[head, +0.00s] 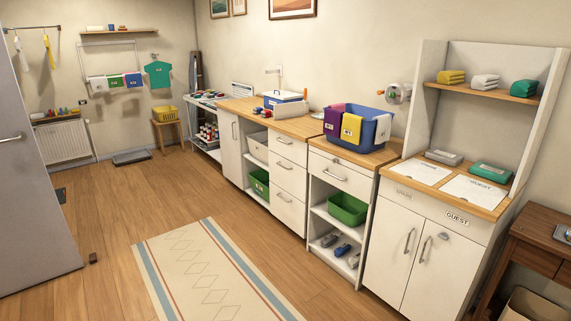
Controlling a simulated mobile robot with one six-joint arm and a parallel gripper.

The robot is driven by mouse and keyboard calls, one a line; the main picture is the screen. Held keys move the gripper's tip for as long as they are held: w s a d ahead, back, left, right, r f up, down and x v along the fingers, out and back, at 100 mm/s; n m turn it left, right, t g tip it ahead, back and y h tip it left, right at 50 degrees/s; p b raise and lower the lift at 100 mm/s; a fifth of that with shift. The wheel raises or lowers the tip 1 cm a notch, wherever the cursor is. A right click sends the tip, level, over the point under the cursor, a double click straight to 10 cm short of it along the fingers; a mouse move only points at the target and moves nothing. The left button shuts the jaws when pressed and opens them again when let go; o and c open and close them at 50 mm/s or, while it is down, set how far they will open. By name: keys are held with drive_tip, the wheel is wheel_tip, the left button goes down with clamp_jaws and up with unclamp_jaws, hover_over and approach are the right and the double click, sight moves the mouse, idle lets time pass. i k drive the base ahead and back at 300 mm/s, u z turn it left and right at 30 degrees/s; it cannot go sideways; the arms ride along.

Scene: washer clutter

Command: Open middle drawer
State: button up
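The top drawer (289,148) and the bottom drawer (288,212) also look closed. A separate single drawer (341,178) sits at the top of the cabinet to the right, also closed. My gripper is not in view.
A patterned rug (205,275) lies on the wooden floor before the drawers. Open shelves to their right hold a green bin (347,209) and shoes. A blue basket (357,130) with cloths stands above. A grey door (30,190) stands at left. The floor between is clear.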

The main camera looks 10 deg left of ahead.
sight(293, 177)
drive_tip(key=u, duration=0.1)
drive_tip(key=i, duration=2.05)
drive_tip(key=u, duration=0.95)
drive_tip(key=i, duration=0.6)
drive_tip(key=u, duration=0.7)
drive_tip(key=i, duration=0.65)
drive_tip(key=u, duration=0.35)
